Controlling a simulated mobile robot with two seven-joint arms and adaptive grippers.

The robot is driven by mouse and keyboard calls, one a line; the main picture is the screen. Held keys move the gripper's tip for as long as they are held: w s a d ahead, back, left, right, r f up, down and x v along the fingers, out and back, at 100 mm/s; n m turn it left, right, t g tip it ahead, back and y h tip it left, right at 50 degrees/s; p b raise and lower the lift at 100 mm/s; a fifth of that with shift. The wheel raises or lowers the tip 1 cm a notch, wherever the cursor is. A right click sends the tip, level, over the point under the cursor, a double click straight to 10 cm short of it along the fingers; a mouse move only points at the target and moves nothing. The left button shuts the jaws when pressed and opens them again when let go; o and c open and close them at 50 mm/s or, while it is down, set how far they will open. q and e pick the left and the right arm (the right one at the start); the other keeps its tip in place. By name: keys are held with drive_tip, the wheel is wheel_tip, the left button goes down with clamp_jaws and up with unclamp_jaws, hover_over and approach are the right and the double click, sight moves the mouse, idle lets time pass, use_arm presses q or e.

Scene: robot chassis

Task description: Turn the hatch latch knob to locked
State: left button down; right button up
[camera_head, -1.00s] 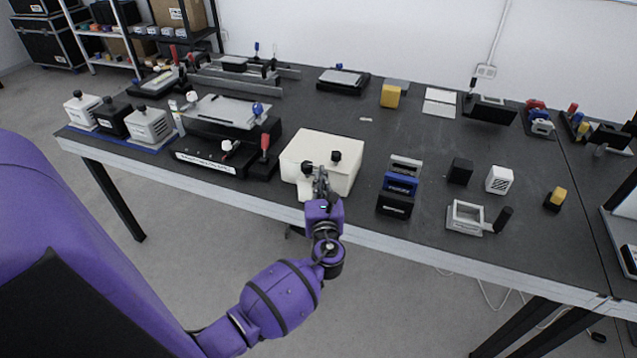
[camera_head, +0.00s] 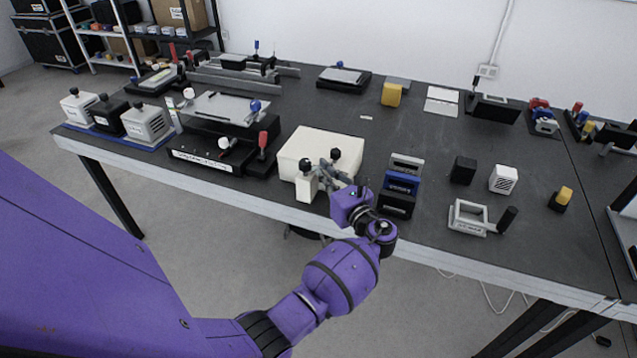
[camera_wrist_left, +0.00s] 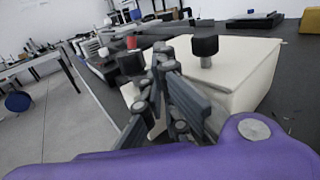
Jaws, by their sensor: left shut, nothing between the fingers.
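The cream hatch box (camera_head: 308,148) stands near the table's front edge and has two black knobs on it. One black knob (camera_head: 305,164) is at the left, low on the front part, and the other (camera_head: 335,154) is to its right. My left gripper (camera_head: 318,172) is shut and empty, just right of the left knob and in front of the right one. In the left wrist view the shut fingers (camera_wrist_left: 160,62) lie between the left knob (camera_wrist_left: 131,63) and the right knob (camera_wrist_left: 205,46). I cannot tell whether they touch either knob. My right gripper is out of view.
A black fixture with a red-handled lever (camera_head: 263,145) stands close on the left of the box. Blue and black blocks (camera_head: 400,184) stand close on the right. A grey frame with a black handle (camera_head: 470,217) lies farther right.

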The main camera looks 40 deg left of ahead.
use_arm(q)
drive_tip(key=n+g, duration=0.1)
drive_tip(key=w+n+g+y+b, duration=0.1)
drive_tip(key=g, duration=0.1)
drive_tip(key=n+g+b, duration=0.1)
drive_tip(key=shift+w+a+f, duration=0.1)
drive_tip(key=shift+w+a, duration=0.05)
drive_tip(key=shift+a, duration=0.15)
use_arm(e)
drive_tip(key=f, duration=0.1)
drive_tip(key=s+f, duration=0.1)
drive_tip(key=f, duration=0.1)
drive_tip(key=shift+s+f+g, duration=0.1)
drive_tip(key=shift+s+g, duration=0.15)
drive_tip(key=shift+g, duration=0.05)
use_arm(q)
drive_tip(key=shift+g, duration=0.4)
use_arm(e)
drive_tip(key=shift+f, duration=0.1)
use_arm(q)
drive_tip(key=shift+w+a+n+g+b, duration=0.15)
drive_tip(key=shift+n+g+b, duration=0.15)
drive_tip(key=shift+b, duration=0.15)
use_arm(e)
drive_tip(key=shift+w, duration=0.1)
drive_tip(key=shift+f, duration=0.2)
